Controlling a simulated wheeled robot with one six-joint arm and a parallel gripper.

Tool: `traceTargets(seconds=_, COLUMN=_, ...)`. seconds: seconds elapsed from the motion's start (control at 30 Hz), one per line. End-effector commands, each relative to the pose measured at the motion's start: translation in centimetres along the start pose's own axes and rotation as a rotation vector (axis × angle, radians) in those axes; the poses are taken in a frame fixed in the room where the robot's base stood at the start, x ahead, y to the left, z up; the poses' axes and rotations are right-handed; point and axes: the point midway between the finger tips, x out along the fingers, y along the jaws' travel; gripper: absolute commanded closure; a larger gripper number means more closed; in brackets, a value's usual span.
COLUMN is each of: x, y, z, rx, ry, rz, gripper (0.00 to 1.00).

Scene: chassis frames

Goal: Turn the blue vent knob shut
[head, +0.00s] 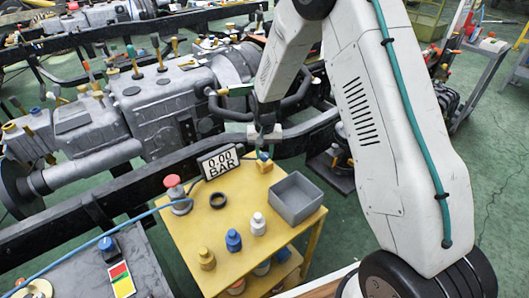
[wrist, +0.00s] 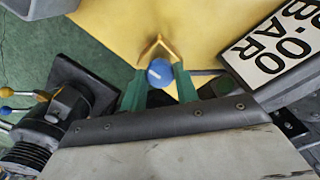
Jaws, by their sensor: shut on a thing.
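The blue vent knob (wrist: 160,72) is round with a pale line on its top. It sits by a small yellow fitting at the edge of the yellow table (head: 207,222). In the head view the knob (head: 264,156) shows just below my gripper (head: 264,137). In the wrist view my gripper (wrist: 159,78) has its green fingers on both sides of the knob, shut on it. The knob's underside is hidden. The pressure display (head: 218,162) beside it reads 0.00 BAR; it also shows in the wrist view (wrist: 272,52).
A grey open box (head: 296,199), a black ring (head: 218,200), a red-topped button (head: 174,188) and several capped bottles stand on the yellow table. The dark chassis rail runs close behind the knob. A grey table with another blue knob (head: 107,245) is at lower left.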

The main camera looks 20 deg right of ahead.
Motion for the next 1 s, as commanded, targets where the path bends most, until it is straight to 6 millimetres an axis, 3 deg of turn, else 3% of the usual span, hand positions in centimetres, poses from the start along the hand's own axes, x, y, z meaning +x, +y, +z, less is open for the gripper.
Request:
traceTargets(seconds=0.3, x=-0.13, y=-0.01, z=-0.27, rx=0.097, ry=0.007, rz=-0.002, gripper=0.93)
traceTargets(seconds=0.77, x=-0.15, y=0.0, z=-0.29, rx=0.111, ry=0.007, rz=-0.002, gripper=0.93)
traceTargets(seconds=0.8, x=-0.15, y=0.0, z=-0.29, rx=0.111, ry=0.007, rz=-0.002, gripper=0.67)
traceTargets(seconds=0.87, x=-0.15, y=0.0, z=-0.29, rx=0.11, ry=0.007, rz=-0.002, gripper=0.5)
traceTargets(seconds=1.0, x=-0.09, y=0.0, z=-0.18, rx=0.11, ry=0.005, rz=-0.001, gripper=0.48)
